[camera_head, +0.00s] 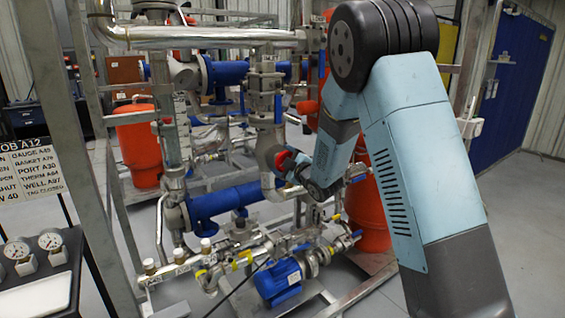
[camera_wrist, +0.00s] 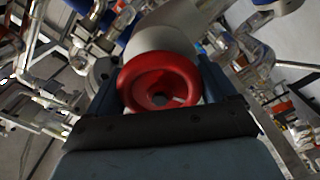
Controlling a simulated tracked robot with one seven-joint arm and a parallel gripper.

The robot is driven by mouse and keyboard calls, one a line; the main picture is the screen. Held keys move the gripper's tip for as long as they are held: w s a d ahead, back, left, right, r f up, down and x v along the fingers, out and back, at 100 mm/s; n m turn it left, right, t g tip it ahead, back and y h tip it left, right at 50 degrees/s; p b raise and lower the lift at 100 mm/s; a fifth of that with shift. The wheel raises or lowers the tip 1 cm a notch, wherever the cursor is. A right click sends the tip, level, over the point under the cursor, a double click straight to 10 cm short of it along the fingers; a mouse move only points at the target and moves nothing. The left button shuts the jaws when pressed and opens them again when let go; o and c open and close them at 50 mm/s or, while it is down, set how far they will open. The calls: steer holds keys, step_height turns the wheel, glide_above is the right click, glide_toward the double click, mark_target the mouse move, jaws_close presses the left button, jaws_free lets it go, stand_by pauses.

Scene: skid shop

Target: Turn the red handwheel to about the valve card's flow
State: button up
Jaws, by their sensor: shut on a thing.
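The red handwheel (camera_wrist: 183,72) sits between the two fingers of my gripper (camera_wrist: 160,90) in the wrist view, which are shut on its rim from both sides. In the head view a small red part of the handwheel (camera_head: 283,160) shows at the end of my gripper (camera_head: 296,166), in front of the silver pipework. A card (camera_head: 31,170) with printed lines, headed with the job code A12, stands at the left. Its legible lines include gauge, gasket, port and well; the lower left ones are partly cut off, and I cannot pick out a flow value.
Silver pipes and blue pipe sections (camera_head: 226,201) surround the wheel. A blue pump (camera_head: 278,283) lies low on the skid. Red tanks (camera_head: 138,146) stand behind. A grey frame post (camera_head: 62,115) rises at left, near small gauges (camera_head: 51,241). Open floor lies at right.

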steer(key=shift+f+m, duration=0.2)
steer(key=shift+m, duration=0.5)
steer(key=o, duration=0.9)
steer(key=shift+c, duration=0.2)
steer(key=shift+r, duration=0.1)
steer(key=shift+s+d, duration=0.1)
steer(key=shift+s, duration=0.1)
steer(key=v, duration=1.3)
steer(key=shift+s+d, duration=0.15)
